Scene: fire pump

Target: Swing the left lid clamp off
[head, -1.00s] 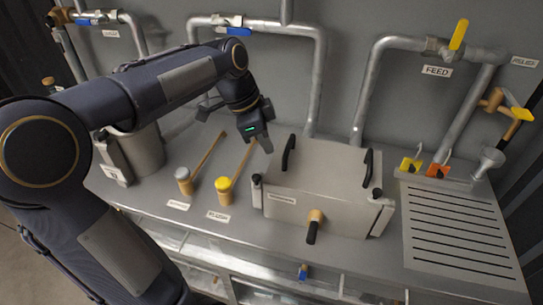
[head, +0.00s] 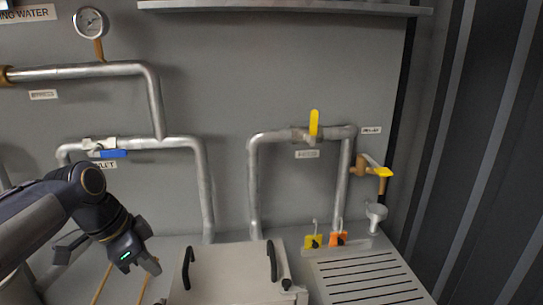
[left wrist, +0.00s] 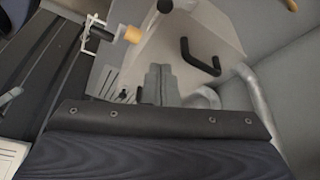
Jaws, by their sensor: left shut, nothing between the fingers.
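The grey lidded box (head: 228,278) stands at the bottom of the head view, its front cut off by the frame edge. Two black handles, left (head: 187,268) and right (head: 271,262), rise from its lid. The left lid clamp cannot be made out in the head view. In the left wrist view a small dark-tipped part (left wrist: 139,95) beside the fingers may be it, partly hidden. My left gripper (head: 152,268) is shut and empty, left of the box; its fingers also show in the wrist view (left wrist: 160,80). My right gripper is out of view.
Two wooden sticks (head: 101,284) lie left of the box. Pipes (head: 205,190) run up the back wall.

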